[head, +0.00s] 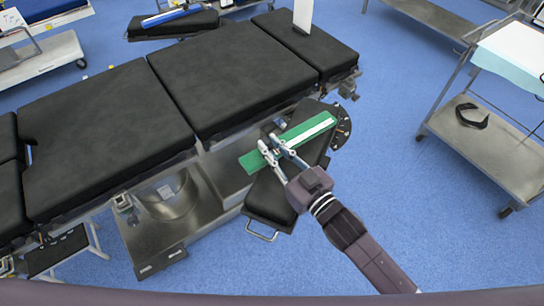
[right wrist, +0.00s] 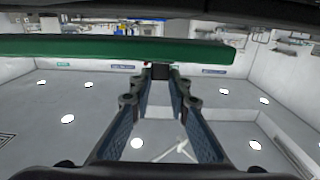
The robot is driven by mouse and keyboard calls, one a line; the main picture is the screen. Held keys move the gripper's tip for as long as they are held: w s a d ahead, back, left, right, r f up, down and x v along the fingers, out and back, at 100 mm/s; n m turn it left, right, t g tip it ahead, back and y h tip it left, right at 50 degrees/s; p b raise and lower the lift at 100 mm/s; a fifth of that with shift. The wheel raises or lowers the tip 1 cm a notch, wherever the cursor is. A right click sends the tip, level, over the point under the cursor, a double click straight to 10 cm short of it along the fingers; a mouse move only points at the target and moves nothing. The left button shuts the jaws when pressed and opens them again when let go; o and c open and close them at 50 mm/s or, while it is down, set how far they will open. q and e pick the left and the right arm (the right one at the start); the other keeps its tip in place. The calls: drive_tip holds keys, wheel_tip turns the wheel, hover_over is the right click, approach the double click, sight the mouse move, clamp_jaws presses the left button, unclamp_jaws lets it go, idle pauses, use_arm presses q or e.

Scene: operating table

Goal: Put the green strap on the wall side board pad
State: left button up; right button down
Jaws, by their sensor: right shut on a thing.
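The green strap (head: 308,130), with a white band along part of it, is in my right gripper (head: 269,143). The gripper is shut on it, and the strap lies across the fingertips. In the right wrist view the green strap (right wrist: 100,47) spans the picture beyond the fingers (right wrist: 160,78). In the head view it is over the near black board pad (head: 270,195); I cannot tell whether it touches the pad. A far black board pad (head: 190,27) sticks out on the table's other side with a blue strap (head: 172,15) on it. My left gripper is not in view.
The operating table (head: 232,75) with black pads runs across the middle. A steel cart (head: 500,150) with a black curved item (head: 471,116) on its lower shelf stands at right. Blue floor between cart and table is clear. A white post (head: 303,14) rises at the far table edge.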

drive_tip(key=shift+f, duration=1.95)
drive_tip(key=shift+f, duration=0.1)
drive_tip(key=c, duration=2.3)
unclamp_jaws()
drive_tip(key=shift+f+b, duration=0.15)
drive_tip(key=shift+b, duration=0.15)
drive_tip(key=o, duration=0.5)
drive_tip(key=shift+r, duration=0.3)
drive_tip(key=v, duration=1.1)
drive_tip(key=shift+f+b, duration=0.2)
drive_tip(key=shift+b, duration=0.15)
drive_tip(key=shift+s+d+r, duration=0.1)
drive_tip(key=shift+s+d, duration=0.2)
drive_tip(key=shift+s, duration=0.15)
